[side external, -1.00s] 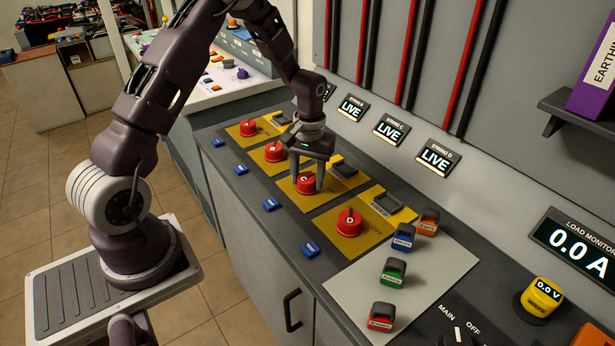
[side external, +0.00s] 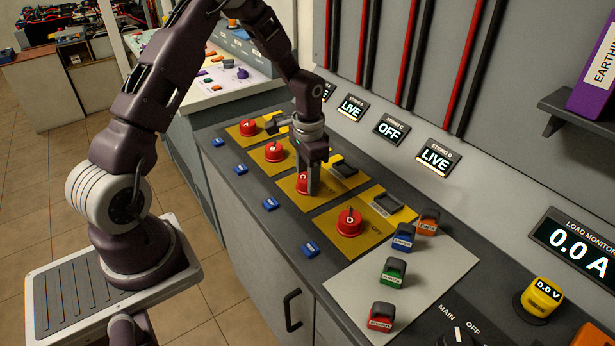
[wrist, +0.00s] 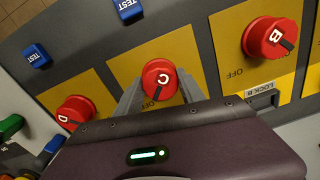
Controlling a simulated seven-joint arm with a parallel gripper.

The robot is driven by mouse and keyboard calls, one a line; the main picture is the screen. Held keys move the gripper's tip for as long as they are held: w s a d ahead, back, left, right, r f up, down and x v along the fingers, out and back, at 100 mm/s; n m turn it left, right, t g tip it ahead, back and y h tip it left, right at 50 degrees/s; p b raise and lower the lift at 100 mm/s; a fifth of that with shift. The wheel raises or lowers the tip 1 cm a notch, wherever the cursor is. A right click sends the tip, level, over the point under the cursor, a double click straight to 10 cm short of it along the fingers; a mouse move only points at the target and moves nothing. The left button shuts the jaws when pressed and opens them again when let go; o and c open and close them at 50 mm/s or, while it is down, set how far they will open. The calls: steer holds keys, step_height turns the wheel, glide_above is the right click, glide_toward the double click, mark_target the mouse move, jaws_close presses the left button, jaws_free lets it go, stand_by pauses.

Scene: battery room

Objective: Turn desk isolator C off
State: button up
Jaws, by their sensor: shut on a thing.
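The red knob of desk isolator C (side external: 304,188) sits on its yellow plate (side external: 284,186), third in the row. My gripper (side external: 308,180) is over it with its fingers shut on the knob's sides. In the wrist view the red knob lettered C (wrist: 160,78) lies between the two grey fingers (wrist: 160,97), its dark pointer mark toward the gripper side. The String C display (side external: 391,129) reads OFF. The printed OFF label by knob C is partly covered by the fingers in the wrist view.
Red knobs A (side external: 249,127), B (side external: 275,152) and D (side external: 349,222) stand in the same row. Blue TEST buttons (side external: 270,205) line the front edge. Coloured tags (side external: 393,271) stand on a pale mat (side external: 440,270) at the right. The String D display (side external: 436,157) reads LIVE.

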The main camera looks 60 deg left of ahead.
steer(key=shift+m, duration=0.3)
stand_by(0.4)
steer(key=o, duration=1.4)
steer(key=shift+c, duration=0.2)
step_height(320, 180, up, 8)
steer(key=shift+d+f, duration=0.15)
steer(key=shift+f, duration=0.1)
steer(key=s+d+r+n+t+y, duration=0.1)
steer(key=s+d+r+t, duration=0.1)
steer(key=s+d+r, duration=0.45)
steer(key=s+d+r+t, duration=0.15)
steer(key=s+r, duration=0.25)
steer(key=r, duration=0.5)
steer(key=s+d+r+t, duration=0.1)
steer(key=s+d, duration=0.1)
steer(key=s, duration=0.5)
steer(key=s+d+r+n+t+h, duration=0.1)
steer(key=s+d, duration=0.2)
steer(key=s, duration=0.3)
steer(key=shift+s+d+r, duration=0.15)
steer(key=shift+s+r, duration=0.2)
steer(key=shift+r, duration=0.05)
